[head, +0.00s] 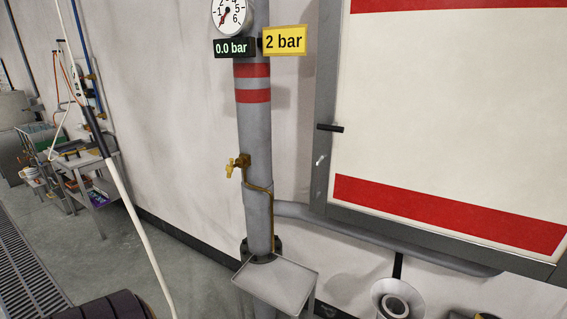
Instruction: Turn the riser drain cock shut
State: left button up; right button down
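The riser (255,130) is a grey vertical pipe with two red bands, standing in front of the pale wall. The drain cock (243,161) is a small brass fitting on the riser below the bands, with a yellow handle (231,168) on its left side. I cannot tell from the handle whether the cock is open or shut. A round gauge (231,14) sits above, partly cut off by the top edge. A dark display (233,48) reads 0.0 bar, and a yellow tag (284,41) reads 2 bar. Neither gripper shows in the head view.
A grey tray (275,284) juts out low at the riser. A side pipe (350,229) runs right beneath a red-and-white panel (450,105). A white pole (137,222) slants at left. A cluttered bench (85,160) stands back left. Floor between is clear.

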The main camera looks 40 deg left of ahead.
aim_at(229, 168)
jog(key=u, duration=1.8)
